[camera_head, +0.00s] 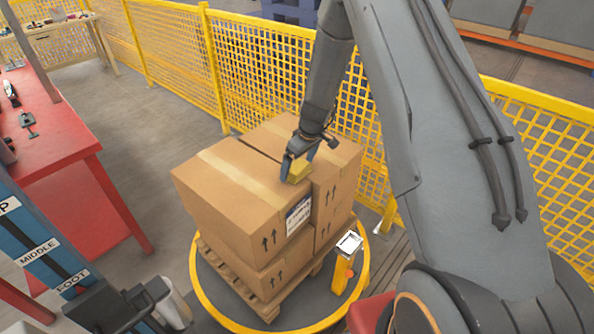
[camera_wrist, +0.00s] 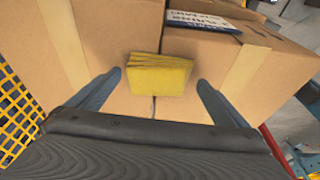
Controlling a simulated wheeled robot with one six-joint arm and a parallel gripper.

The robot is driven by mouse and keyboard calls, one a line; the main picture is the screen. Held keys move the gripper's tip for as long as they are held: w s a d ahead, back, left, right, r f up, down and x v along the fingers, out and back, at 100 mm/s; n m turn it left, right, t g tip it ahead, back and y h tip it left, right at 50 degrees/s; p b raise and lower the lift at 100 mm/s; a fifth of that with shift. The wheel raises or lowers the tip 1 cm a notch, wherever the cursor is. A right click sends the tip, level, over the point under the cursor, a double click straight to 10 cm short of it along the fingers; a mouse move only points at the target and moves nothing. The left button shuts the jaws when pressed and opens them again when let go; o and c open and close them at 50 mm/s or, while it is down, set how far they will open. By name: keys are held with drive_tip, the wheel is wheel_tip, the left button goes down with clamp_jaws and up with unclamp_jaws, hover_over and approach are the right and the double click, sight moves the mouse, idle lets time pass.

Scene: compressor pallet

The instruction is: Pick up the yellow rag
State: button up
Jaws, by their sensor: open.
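The yellow rag (camera_head: 297,171) lies folded on top of the cardboard boxes, near the front edge of the top layer. In the wrist view the rag (camera_wrist: 160,75) shows as a flat folded stack over the seam between two boxes. My gripper (camera_head: 300,165) is just above the boxes at the rag. In the wrist view its two fingers (camera_wrist: 160,92) stand apart, one to each side of the rag, with gaps between fingers and rag. The gripper's body partly hides the rag in the head view.
Stacked boxes (camera_head: 215,195) stand on a wooden pallet (camera_head: 240,289) inside a yellow ring (camera_head: 207,304). A yellow mesh fence (camera_head: 255,65) runs close behind. A red table (camera_head: 60,125) is at left, and a yellow post (camera_head: 342,275) stands at the pallet's right.

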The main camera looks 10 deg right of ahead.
sight(295, 166)
drive_tip(key=c, duration=1.2)
drive_tip(key=shift+r, duration=0.1)
drive_tip(key=shift+r+b, duration=0.45)
drive_tip(key=shift+r, duration=0.3)
wheel_tip(295, 166, up, 2)
drive_tip(key=shift+b, duration=0.55)
drive_tip(key=s+d+b, duration=0.2)
drive_tip(key=s+d, duration=0.1)
drive_tip(key=s, duration=0.2)
drive_tip(key=s+d+b, duration=0.2)
drive_tip(key=s+d, duration=0.1)
drive_tip(key=s, duration=0.2)
drive_tip(key=s+d+b, duration=0.2)
drive_tip(key=s+d, duration=0.2)
drive_tip(key=s, duration=0.1)
drive_tip(key=shift+f, duration=0.1)
